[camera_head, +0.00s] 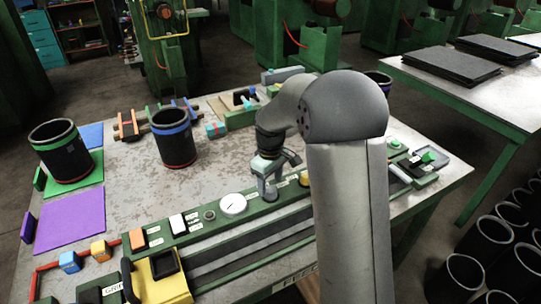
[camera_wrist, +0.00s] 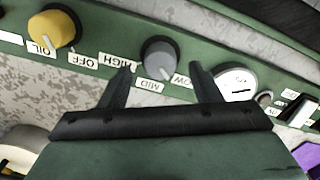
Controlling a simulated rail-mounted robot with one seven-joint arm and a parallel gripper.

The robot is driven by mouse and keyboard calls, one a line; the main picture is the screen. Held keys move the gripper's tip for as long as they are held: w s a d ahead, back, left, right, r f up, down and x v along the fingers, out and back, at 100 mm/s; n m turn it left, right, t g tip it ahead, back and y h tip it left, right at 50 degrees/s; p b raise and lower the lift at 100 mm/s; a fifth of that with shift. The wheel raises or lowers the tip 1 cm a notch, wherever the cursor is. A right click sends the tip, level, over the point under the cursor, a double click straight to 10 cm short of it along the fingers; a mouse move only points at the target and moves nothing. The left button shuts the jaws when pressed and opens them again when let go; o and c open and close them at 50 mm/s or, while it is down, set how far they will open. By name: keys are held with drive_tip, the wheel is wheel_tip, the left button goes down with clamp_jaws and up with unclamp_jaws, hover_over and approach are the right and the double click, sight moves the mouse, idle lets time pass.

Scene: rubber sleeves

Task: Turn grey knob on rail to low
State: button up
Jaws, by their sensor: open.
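The grey knob (camera_wrist: 158,56) sits on the green rail (camera_wrist: 100,66) between my two fingers in the wrist view. Labels reading HIGH (camera_wrist: 117,60), MID (camera_wrist: 149,86) and LOW (camera_wrist: 181,80) stand around it, upside down in this view. I cannot tell for sure which label the knob points at. My gripper (camera_wrist: 162,70) is open, with one finger on each side of the knob; I see no clear contact. In the head view my gripper (camera_head: 267,186) is over the rail, right of the dial gauge, and it hides most of the knob.
A yellow knob (camera_wrist: 54,30) with OFF and OIL labels is beside the grey knob. The white gauge (camera_head: 232,204) is on its other side. Orange (camera_head: 137,239) and white (camera_head: 178,224) switches sit farther left. Black sleeves (camera_head: 173,137) stand on the table behind.

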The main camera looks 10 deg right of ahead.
sight(271, 190)
wheel_tip(271, 190, up, 15)
drive_tip(key=shift+r, duration=0.2)
drive_tip(key=shift+s, duration=0.15)
drive_tip(key=s+f+m, duration=0.3)
drive_tip(key=s+f, duration=0.1)
drive_tip(key=s, duration=1)
drive_tip(key=s+a+f+m+p, duration=0.1)
drive_tip(key=s+f+m, duration=0.3)
drive_tip(key=s, duration=1.1)
drive_tip(key=shift+s, duration=0.2)
drive_tip(key=shift+f, duration=0.1)
